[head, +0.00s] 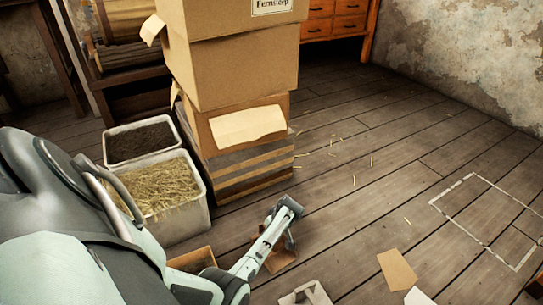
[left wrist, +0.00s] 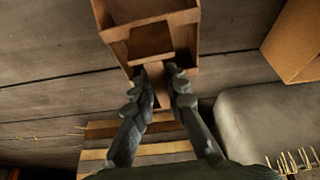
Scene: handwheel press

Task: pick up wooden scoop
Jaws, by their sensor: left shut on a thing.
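The wooden scoop (left wrist: 150,38) is brown, with a box-like hollow body, and fills the upper middle of the left wrist view. In the head view it shows as a brown shape (head: 280,260) above the floor, partly hidden by my left arm. My left gripper (left wrist: 158,72) is shut on the scoop, its two dark fingers on either side of the narrow part at the near end. In the head view the fingertips are hard to make out. My right gripper is in neither view.
A tall stack of cardboard boxes (head: 235,75) stands just behind my left arm. Beside it are a straw bin (head: 205,220) and a bin of dark material (head: 112,160). A white container (head: 318,293) and paper sheets (head: 397,270) lie front right. The floor (head: 400,170) on the right is mostly clear.

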